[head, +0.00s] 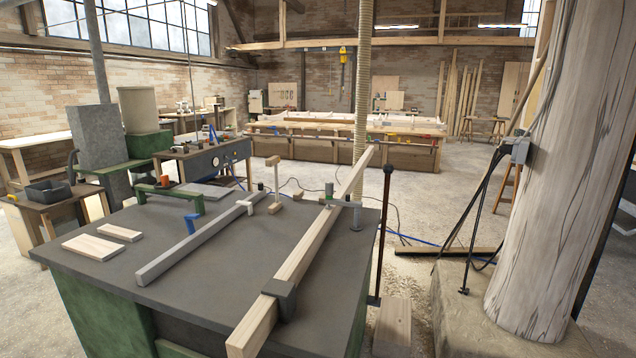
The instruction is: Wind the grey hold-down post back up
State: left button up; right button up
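A dark grey-topped machine table (150,226) with green sides fills the foreground. A long wooden beam (308,248) lies slantwise across it, overhanging the near edge. Neither of my grippers is in view.
A dark grey block (279,297) sits against the beam near the front. A grey fence bar (200,240), blue handle (192,222), green bracket (170,196) and two boards (93,247) occupy the tabletop. A dark upright rod (382,235) and thick wooden column (545,160) stand right.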

aim_at(329, 186)
jog(key=i+l+u, duration=0.5)
jog(key=l, duration=0.2)
jog(key=i+l+u, duration=0.25)
jog(key=l, duration=0.15)
jog(key=i+l+u, duration=0.15)
jog(key=l+u, duration=0.15)
jog(key=l, duration=0.15)
